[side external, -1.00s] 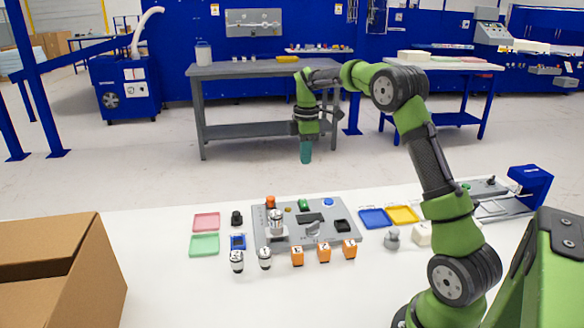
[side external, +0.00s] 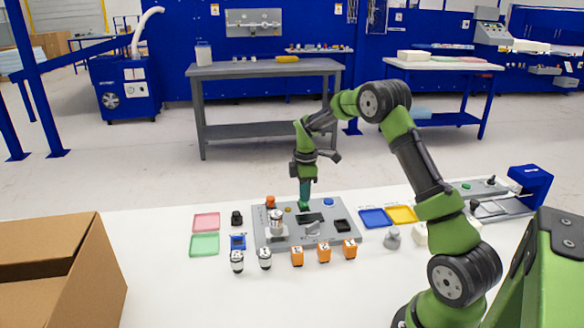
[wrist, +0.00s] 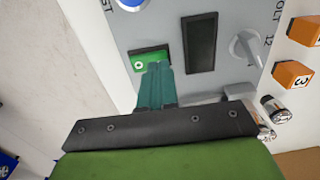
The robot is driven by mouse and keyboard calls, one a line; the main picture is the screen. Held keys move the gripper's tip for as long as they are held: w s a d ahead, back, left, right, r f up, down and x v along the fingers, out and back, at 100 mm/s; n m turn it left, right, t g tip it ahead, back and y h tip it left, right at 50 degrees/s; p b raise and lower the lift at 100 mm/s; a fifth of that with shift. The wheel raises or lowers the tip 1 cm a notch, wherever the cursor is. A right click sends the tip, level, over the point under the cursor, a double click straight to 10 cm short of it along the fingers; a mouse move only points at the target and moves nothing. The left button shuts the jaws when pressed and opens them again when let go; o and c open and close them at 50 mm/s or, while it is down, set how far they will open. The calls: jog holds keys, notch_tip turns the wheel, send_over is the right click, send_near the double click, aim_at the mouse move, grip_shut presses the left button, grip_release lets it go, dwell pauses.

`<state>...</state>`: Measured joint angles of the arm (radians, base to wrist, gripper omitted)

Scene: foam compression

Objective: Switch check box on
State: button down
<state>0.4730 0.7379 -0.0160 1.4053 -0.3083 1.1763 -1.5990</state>
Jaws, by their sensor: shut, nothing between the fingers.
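The check box is a grey panel (side external: 268,238) lying on the white table. It carries a green rocker switch (wrist: 139,67) near its far edge, beside a dark display (wrist: 200,43). My gripper (wrist: 158,66) is shut and empty, its teal fingers pointing down at the switch. In the wrist view the fingertips overlap the near edge of the switch, and a pale round mark shows on its left part. In the side view my gripper (side external: 305,206) is right at the switch and mostly covers it. I cannot tell whether the fingertips touch or press it.
The panel also has a blue button (side external: 328,202), an orange-red button (side external: 270,201) and a grey knob (wrist: 243,47). Several orange blocks (side external: 323,254) and small weights (side external: 236,262) stand in front. Blue and yellow trays (side external: 403,214) lie right, a cardboard box (side external: 60,250) front left.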

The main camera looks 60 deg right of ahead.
jog(key=shift+f, duration=0.75)
jog(key=shift+f, duration=0.25)
jog(key=shift+w+d+r, duration=0.25)
jog(key=shift+w+d, duration=0.25)
jog(key=shift+r, duration=0.1)
